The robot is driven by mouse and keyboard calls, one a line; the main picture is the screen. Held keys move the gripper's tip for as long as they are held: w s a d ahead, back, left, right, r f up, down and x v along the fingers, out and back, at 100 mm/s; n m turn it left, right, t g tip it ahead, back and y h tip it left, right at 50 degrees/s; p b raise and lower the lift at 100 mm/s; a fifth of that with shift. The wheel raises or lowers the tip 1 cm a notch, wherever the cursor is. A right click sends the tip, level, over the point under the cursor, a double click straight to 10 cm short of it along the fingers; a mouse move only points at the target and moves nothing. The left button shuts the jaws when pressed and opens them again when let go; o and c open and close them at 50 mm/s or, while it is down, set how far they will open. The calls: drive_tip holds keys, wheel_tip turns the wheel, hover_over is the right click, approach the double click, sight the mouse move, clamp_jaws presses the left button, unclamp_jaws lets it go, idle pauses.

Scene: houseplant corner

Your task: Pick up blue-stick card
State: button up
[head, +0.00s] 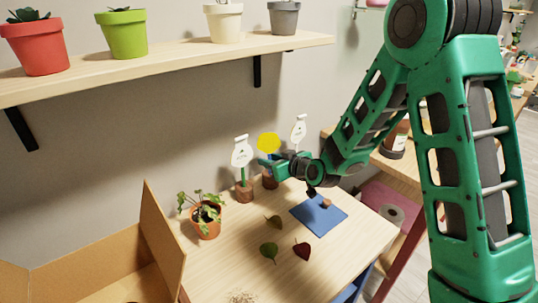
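Several small cards on sticks stand in cork-like bases at the back of the table. The left white card (242,153) has a greenish stick and is upright in its brown base (244,192). A yellow card (268,142) stands just right of it, its stick mostly hidden by my gripper. Another white card (299,129) stands further right, its lower part hidden behind my arm. I cannot make out for certain which stick is blue. My gripper (268,166) is among the cards, in front of the yellow one. Its fingers are too small to show whether they are open or touching a stick.
A blue mat (313,221) with a small brown piece lies on the table (345,258). Several loose leaves (301,250) lie before it. A potted plant (206,220) stands left, beside an open cardboard box (90,265). A wall shelf (170,62) with pots hangs above.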

drive_tip(key=shift+w+f, duration=0.1)
drive_tip(key=shift+w, duration=0.05)
clamp_jaws()
wheel_tip(320, 180, up, 26)
drive_tip(key=shift+f, duration=0.2)
idle(1.8)
idle(0.4)
